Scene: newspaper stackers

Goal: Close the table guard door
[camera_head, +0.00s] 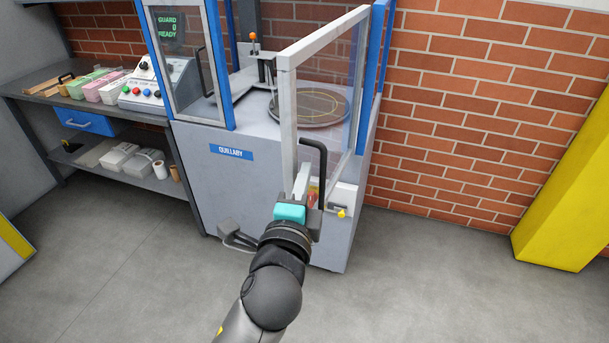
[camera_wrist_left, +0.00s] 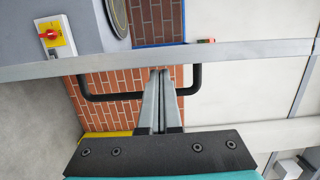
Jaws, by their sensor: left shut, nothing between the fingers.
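The guard door (camera_head: 284,110) is a clear panel in a light grey frame. It stands open, swung out from the blue-framed opening of the grey machine cabinet. Its black bar handle (camera_head: 322,160) is on the lower part of the free edge. In the left wrist view the door frame (camera_wrist_left: 240,52) crosses the picture, with the handle (camera_wrist_left: 115,97) beside it. My left gripper (camera_head: 301,180) is shut and empty at the handle. Its fingers (camera_wrist_left: 160,80) overlap the handle bar in the wrist view; I cannot tell whether they touch it. My right gripper is out of view.
A round table (camera_head: 310,106) lies inside the cabinet. A red and yellow switch (camera_head: 341,211) is on the cabinet front, close to my gripper. A foot pedal (camera_head: 236,237) is on the floor. A bench (camera_head: 50,103) stands left, a yellow column (camera_head: 565,190) right. Floor at right is clear.

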